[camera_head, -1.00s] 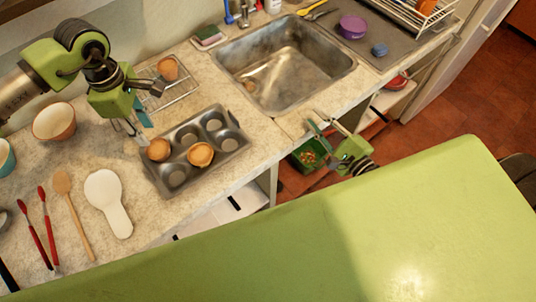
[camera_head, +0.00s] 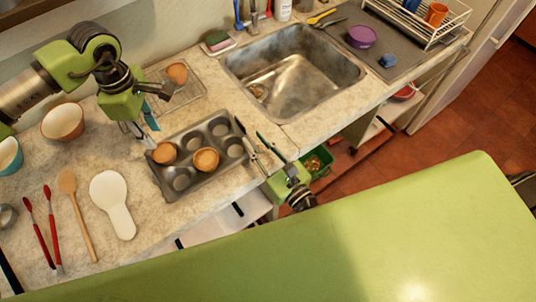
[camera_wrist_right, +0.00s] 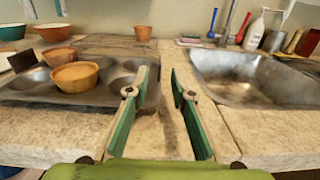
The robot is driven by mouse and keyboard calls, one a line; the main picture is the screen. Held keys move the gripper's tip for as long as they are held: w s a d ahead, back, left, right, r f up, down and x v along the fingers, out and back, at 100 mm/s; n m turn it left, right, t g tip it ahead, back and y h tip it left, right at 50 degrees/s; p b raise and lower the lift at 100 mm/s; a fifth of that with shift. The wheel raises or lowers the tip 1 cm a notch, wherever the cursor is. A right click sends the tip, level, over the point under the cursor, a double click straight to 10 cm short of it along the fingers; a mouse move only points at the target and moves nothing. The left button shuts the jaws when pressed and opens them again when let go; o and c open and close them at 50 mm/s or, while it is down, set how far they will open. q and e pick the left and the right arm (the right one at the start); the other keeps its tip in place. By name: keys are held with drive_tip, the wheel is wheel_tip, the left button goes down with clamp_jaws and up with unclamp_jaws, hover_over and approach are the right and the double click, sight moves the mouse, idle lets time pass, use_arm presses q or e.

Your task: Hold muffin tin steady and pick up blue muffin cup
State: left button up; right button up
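The grey muffin tin (camera_head: 218,172) lies on the counter. Two brown muffins, a left one (camera_head: 164,153) and a right one (camera_head: 206,159), sit in it; its other visible wells look empty. I make out no blue muffin cup in the tin. My left gripper (camera_head: 148,132) points down at the tin's back left corner; whether its fingers clasp the rim is unclear. My right gripper (camera_head: 258,145) is open and empty at the tin's right end, by the counter's front edge. In the right wrist view, the fingers (camera_wrist_right: 159,80) stand apart with bare counter between them.
Another muffin (camera_head: 177,73) sits on a wire rack (camera_head: 187,94) behind the tin. The sink (camera_head: 295,75) is to the right; beyond it are a purple bowl (camera_head: 361,37) and a small blue item (camera_head: 387,61). A white spoon rest (camera_head: 112,205) and utensils lie left.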

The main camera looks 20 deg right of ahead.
sight(244, 127)
drive_tip(key=x, duration=0.6)
drive_tip(key=shift+w, duration=0.25)
clamp_jaws()
use_arm(q)
drive_tip(key=o, duration=0.6)
drive_tip(key=shift+o, duration=0.2)
